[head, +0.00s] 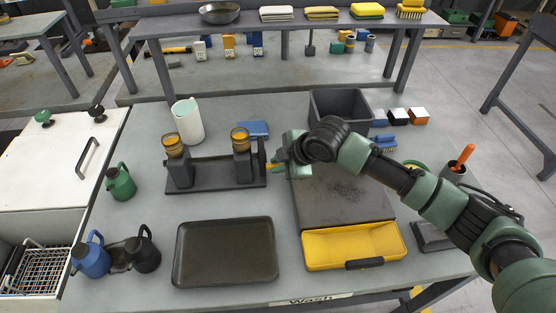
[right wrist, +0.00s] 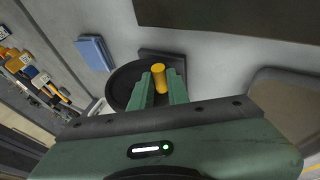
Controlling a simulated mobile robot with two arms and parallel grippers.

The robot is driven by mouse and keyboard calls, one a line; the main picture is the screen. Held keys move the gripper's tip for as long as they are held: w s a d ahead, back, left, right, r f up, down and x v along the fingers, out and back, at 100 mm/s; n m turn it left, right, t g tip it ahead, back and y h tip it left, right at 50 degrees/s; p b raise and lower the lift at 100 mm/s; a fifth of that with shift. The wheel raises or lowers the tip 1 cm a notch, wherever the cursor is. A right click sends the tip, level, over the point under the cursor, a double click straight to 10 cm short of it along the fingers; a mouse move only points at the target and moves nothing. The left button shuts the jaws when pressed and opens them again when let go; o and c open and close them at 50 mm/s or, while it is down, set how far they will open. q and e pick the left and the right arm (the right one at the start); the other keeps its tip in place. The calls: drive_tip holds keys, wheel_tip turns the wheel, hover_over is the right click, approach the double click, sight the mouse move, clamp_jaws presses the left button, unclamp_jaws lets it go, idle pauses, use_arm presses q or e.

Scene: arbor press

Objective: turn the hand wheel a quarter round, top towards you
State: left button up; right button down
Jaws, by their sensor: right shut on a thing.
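The hand wheel (head: 262,156) is a dark disc seen nearly edge-on at the right end of a dark stand (head: 212,183) with two posts, each topped by an amber ring-shaped cap. In the right wrist view the wheel (right wrist: 120,86) faces the camera, with a yellow handle (right wrist: 158,72) standing out from it. My right gripper (head: 276,164) reaches in from the right, beside the wheel. In the wrist view its two green fingers (right wrist: 163,88) are shut on the yellow handle. The wheel's hub is partly hidden by the fingers. My left gripper is not in view.
A dark mat (head: 340,195) lies under my right arm, with a yellow tray (head: 353,247) in front. A black tray (head: 226,252) lies before the stand. A white cylinder (head: 187,121) stands behind it, near a blue block (head: 253,130). A grey bin (head: 340,99) is behind my forearm.

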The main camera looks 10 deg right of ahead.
drive_tip(key=shift+s+f+t+b, duration=0.15)
drive_tip(key=shift+f+t+b, duration=0.2)
drive_tip(key=shift+t, duration=0.25)
drive_tip(key=shift+f, duration=0.1)
drive_tip(key=c, duration=1.4)
unclamp_jaws()
drive_tip(key=shift+o, duration=0.2)
drive_tip(key=b+v, duration=0.1)
drive_tip(key=v, duration=0.6)
drive_tip(key=shift+s+r, duration=0.25)
drive_tip(key=shift+s, duration=0.05)
drive_tip(key=shift+d, duration=0.1)
